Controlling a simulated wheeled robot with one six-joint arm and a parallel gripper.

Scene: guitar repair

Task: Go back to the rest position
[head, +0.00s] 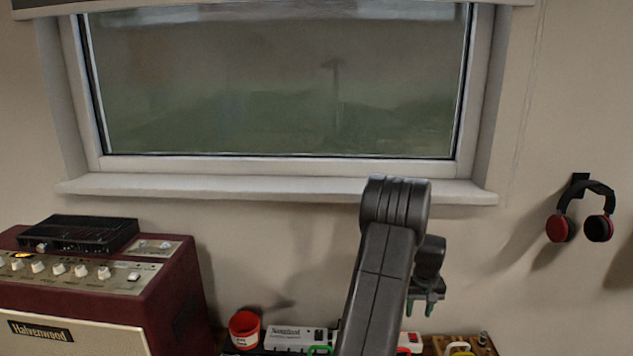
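My arm rises from the bottom of the head view, bends at its dark elbow joint, and comes down on the right side to my gripper (421,309). The gripper points down above the back of the bench, in front of the wall. Its two greenish fingertips show apart, with a gap between them. I see nothing held between them. My forearm hides part of the bench behind it.
A dark red amplifier (95,300) stands at left with a black box (85,233) on top. Headphones (581,212) hang at right. A window sill (280,188) juts out above.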

